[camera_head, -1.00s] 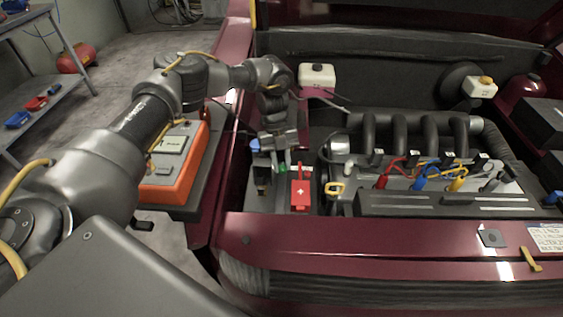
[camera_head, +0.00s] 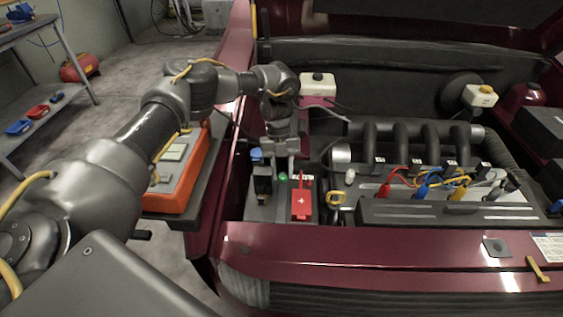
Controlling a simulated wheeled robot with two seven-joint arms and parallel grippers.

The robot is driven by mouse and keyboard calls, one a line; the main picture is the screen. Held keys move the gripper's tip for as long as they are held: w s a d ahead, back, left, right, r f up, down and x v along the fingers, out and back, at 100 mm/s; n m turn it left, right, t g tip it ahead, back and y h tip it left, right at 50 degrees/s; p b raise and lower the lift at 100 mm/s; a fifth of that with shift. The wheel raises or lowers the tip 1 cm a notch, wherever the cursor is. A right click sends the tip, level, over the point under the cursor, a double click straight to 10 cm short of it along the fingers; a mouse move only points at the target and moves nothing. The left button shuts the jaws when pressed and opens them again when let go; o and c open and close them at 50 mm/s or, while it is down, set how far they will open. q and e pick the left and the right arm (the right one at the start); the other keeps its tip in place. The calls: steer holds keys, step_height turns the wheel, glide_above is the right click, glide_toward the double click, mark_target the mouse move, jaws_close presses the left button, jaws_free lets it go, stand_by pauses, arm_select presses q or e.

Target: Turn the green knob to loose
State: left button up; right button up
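The green knob (camera_head: 283,177) is small and round. It sits in the engine bay between a dark part with a blue cap and the red box with a white cross. My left gripper (camera_head: 281,167) points down just above and behind the knob. Its two fingers are apart with a gap between them, and the knob shows clear just below the fingertips. I cannot tell whether a finger touches it. The knob's turn position is too small to read. My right gripper is not in view.
The red box (camera_head: 302,204) stands close right of the knob, and the blue-capped part (camera_head: 258,168) close left. The engine (camera_head: 440,185) with coloured leads fills the bay's right. An orange device (camera_head: 180,180) lies left of the car. The dark red front edge (camera_head: 380,250) runs across the near side.

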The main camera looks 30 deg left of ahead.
arm_select(q)
steer(key=v, duration=1)
steer(key=shift+r, duration=0.3)
steer(key=shift+w+p, duration=0.1)
steer(key=shift+p, duration=0.25)
